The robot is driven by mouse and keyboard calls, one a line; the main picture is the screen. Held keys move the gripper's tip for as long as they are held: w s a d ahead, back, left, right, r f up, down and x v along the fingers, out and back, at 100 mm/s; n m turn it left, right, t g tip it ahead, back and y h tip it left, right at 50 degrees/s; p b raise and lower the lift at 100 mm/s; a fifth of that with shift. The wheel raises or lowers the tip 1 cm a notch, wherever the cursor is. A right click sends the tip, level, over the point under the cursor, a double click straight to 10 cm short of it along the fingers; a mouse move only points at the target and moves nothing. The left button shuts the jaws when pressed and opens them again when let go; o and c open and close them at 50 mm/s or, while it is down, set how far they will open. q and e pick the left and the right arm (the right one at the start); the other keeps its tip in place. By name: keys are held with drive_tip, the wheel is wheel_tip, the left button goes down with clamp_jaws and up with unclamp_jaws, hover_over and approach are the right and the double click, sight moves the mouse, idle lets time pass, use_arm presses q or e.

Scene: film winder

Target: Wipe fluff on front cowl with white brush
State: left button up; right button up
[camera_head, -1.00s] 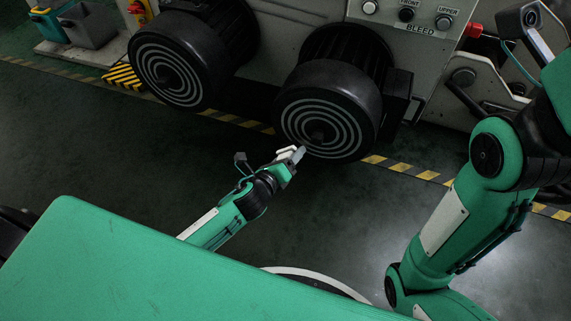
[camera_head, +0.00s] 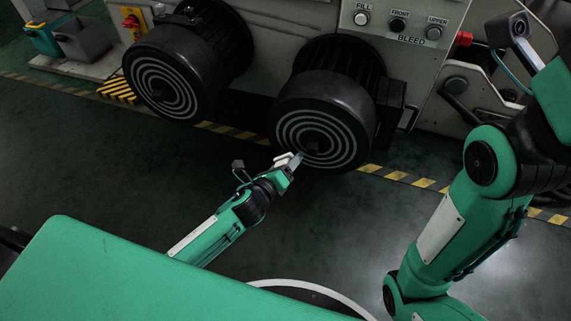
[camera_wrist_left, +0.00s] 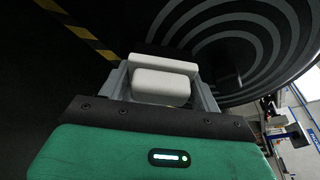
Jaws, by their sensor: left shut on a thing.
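My left gripper (camera_head: 291,162) is shut on the white brush (camera_head: 283,160), in front of the lower left part of the front cowl (camera_head: 317,135). The cowl is a black motor cover with pale concentric rings on its face. In the left wrist view the white brush (camera_wrist_left: 160,85) sits between the grey fingers, with a dark edge beyond it close to the ringed face (camera_wrist_left: 240,45). I cannot tell whether the brush touches the cowl. No fluff can be made out. My right arm stands at the right in the head view; its gripper is out of the picture.
A second ringed motor cover (camera_head: 165,85) is to the left. A panel (camera_head: 405,20) with FILL, FRONT and UPPER knobs is above. A red knob (camera_head: 464,38) sticks out at the right. Yellow-black floor tape (camera_head: 395,175) runs below the machine. Grey and teal bins (camera_head: 85,40) stand far left.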

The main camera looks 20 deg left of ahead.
use_arm(q)
drive_tip(key=shift+w, duration=0.85)
drive_tip(key=d+p, duration=0.2)
drive_tip(key=d, duration=0.2)
drive_tip(key=shift+w+a+p, duration=0.1)
drive_tip(key=shift+a+p, duration=0.45)
drive_tip(key=shift+a, duration=1.5)
drive_tip(key=shift+r, duration=0.1)
drive_tip(key=s, duration=0.6)
drive_tip(key=shift+p, duration=0.45)
